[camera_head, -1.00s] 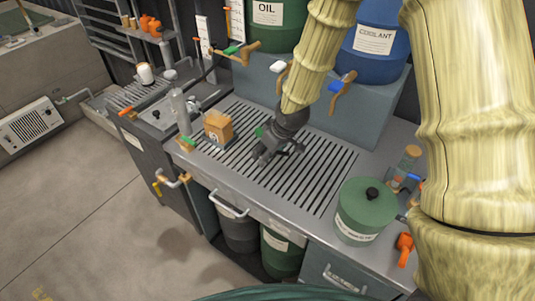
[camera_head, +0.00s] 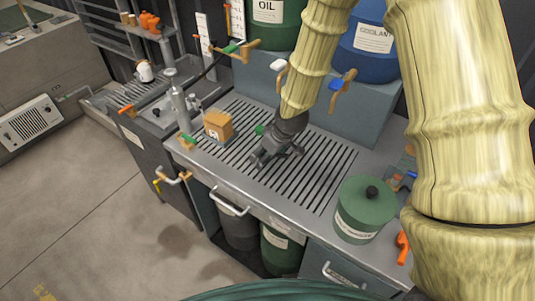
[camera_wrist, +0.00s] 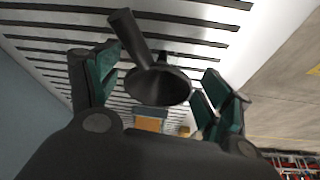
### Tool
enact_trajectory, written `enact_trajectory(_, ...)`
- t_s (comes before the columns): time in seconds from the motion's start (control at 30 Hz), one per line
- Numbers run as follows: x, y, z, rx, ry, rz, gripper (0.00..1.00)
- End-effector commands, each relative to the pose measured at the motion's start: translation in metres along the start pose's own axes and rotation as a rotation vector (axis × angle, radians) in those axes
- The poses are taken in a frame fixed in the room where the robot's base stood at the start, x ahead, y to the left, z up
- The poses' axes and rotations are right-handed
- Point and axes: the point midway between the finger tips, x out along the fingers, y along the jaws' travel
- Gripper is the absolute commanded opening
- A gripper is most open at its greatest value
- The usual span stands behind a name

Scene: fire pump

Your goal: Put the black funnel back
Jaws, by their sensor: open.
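A black funnel (camera_wrist: 165,87) shows in the wrist view, its wide mouth toward the camera and its spout pointing to the upper left. It lies over the slatted metal grate. My gripper (camera_wrist: 158,78) is open, with one green-padded finger on each side of the funnel; gaps show between the pads and the funnel. In the head view my gripper (camera_head: 276,154) is low over the middle of the grate (camera_head: 325,178). There the funnel cannot be told apart from the dark gripper.
A green lidded can (camera_head: 364,210) stands at the right front. A green oil drum (camera_head: 272,22) and a blue coolant drum (camera_head: 375,45) with taps stand behind. The grate's right part is clear.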

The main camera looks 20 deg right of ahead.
Motion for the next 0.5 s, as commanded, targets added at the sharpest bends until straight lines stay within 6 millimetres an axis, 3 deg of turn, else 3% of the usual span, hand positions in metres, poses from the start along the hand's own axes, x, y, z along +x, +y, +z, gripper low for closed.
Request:
enact_trajectory(0.27, -0.010, 0.001, -0.002, 0.001, 0.003, 0.001, 0.79)
enact_trajectory(0.5, -0.036, 0.000, -0.002, 0.001, 0.003, 0.001, 0.79)
